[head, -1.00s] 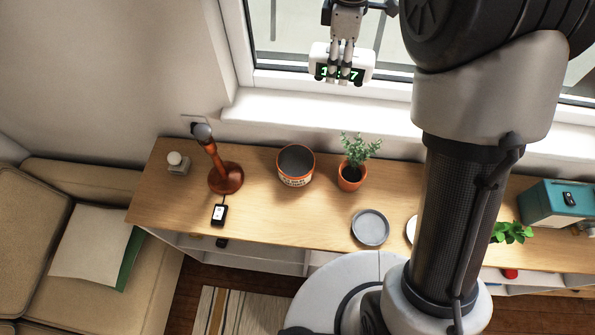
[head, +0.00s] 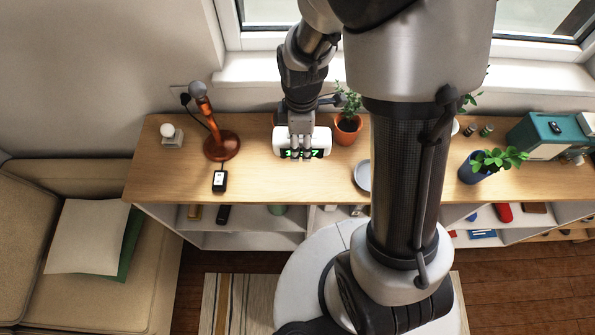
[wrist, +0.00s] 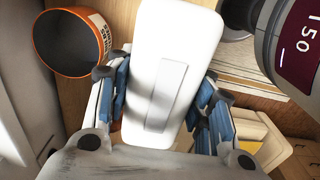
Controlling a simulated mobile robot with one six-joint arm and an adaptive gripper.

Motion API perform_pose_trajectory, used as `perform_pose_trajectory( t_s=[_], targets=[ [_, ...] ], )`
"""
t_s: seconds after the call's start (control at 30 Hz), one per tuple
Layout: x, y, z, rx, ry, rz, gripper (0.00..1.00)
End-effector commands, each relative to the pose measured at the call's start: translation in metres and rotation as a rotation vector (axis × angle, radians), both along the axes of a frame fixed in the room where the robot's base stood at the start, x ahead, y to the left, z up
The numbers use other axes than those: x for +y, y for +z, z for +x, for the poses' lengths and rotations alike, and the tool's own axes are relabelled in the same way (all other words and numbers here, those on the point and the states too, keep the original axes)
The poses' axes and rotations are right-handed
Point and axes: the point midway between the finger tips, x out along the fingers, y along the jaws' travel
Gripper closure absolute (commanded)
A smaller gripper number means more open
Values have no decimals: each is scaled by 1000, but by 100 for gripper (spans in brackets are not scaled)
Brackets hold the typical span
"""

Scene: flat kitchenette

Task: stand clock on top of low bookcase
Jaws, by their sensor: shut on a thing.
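The clock (head: 318,141) is a white rounded block with green digits on its front face. My gripper (head: 301,150) is shut on it, with fingers over its middle. In the head view the clock appears over the wooden top of the low bookcase (head: 255,185), between the orange lamp and the potted plant. I cannot tell whether it touches the top. In the wrist view the clock's white body (wrist: 172,50) lies between the blue finger pads (wrist: 160,95). My gripper and arm hide part of it.
An orange lamp (head: 222,146) and a black device (head: 219,182) stand left of the clock. An orange pot (wrist: 68,42) is close beside it in the wrist view. A potted plant (head: 347,129) and a grey plate (head: 362,176) are to its right. Bare wood lies in front.

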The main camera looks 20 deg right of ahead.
Motion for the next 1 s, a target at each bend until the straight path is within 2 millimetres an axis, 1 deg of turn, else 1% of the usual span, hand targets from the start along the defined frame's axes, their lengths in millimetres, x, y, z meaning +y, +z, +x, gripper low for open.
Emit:
perform_pose_trajectory(
  t_s=[0.03,0.1,0.2,0.3,0.4,0.57,0.8,0.87,1.0],
  targets=[
    [0,-19,-1,6,1,0,84],
    [0,-38,-2,7,1,0,84],
    [0,-63,-1,5,1,0,84],
    [0,-83,-1,4,1,0,84],
    [0,-94,0,2,1,0,84],
    [0,-102,0,0,1,0,84],
    [0,-137,0,2,1,0,84],
    [0,-141,0,1,1,0,84],
    [0,-140,1,-1,1,0,84]
  ],
)
